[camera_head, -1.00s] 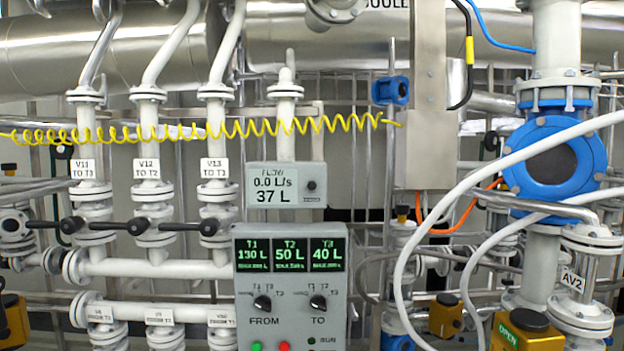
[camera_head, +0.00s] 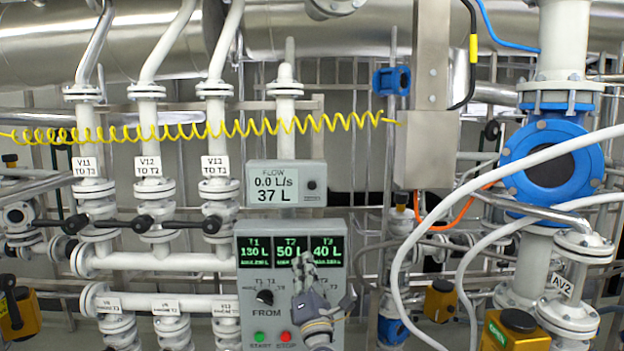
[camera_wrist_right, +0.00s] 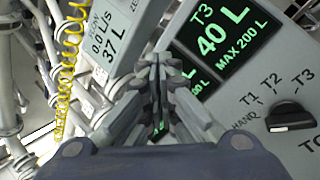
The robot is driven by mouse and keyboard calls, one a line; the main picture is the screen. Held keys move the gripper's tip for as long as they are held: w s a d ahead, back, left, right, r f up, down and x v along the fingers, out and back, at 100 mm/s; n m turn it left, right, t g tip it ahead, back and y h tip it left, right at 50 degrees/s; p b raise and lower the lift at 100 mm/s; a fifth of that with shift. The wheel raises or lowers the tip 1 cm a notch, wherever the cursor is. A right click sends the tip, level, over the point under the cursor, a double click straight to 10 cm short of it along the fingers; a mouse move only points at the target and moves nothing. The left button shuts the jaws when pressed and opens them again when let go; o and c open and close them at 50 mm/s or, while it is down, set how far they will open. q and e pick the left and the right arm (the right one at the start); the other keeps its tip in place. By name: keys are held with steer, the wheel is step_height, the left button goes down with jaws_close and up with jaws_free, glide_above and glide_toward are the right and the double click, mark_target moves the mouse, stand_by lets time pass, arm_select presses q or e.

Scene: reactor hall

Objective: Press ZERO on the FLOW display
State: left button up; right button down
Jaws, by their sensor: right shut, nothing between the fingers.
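The FLOW display (camera_head: 285,184) is a grey box on the pipework with a pale screen reading 0.0 L/s and 37 L. A dark round button (camera_head: 311,185) sits at the right of its screen. In the right wrist view the FLOW display (camera_wrist_right: 112,38) is at the upper left, tilted. My right gripper (camera_head: 302,262) is shut and empty, in front of the control panel and below the FLOW display. It also shows in the right wrist view (camera_wrist_right: 157,62), fingertips together. I cannot tell its gap to the panel. My left gripper is not in view.
The control panel (camera_head: 242,285) below has T1, T2 and T3 screens, FROM and TO knobs, and START and STOP buttons. A coiled yellow hose (camera_head: 200,130) spans above the FLOW display. White hoses (camera_head: 440,215) curve at the right. Valves with black handles (camera_head: 140,224) stand at the left.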

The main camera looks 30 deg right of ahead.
mark_target(312, 185)
steer(key=s+r+n+t+h+p, duration=0.1)
steer(key=s+r, duration=0.4)
steer(key=r, duration=1.2)
steer(key=shift+s+d+n+t+h, duration=0.2)
steer(key=shift+n+t+h, duration=0.3)
steer(key=shift+t+h, duration=0.5)
steer(key=shift+w+r, duration=0.1)
steer(key=shift+w+d+b, duration=0.8)
steer(key=shift+w+b, duration=0.2)
steer(key=shift+w, duration=0.25)
steer(key=shift+w+d+b, duration=0.75)
steer(key=shift+w+b, duration=0.25)
steer(key=shift+w, duration=0.25)
steer(key=shift+w+d+b, duration=0.8)
steer(key=shift+w+b, duration=0.2)
steer(key=shift+w, duration=0.25)
steer(key=shift+w+d+b, duration=0.2)
steer(key=shift+w+b, duration=0.15)
steer(key=shift+b, duration=0.4)
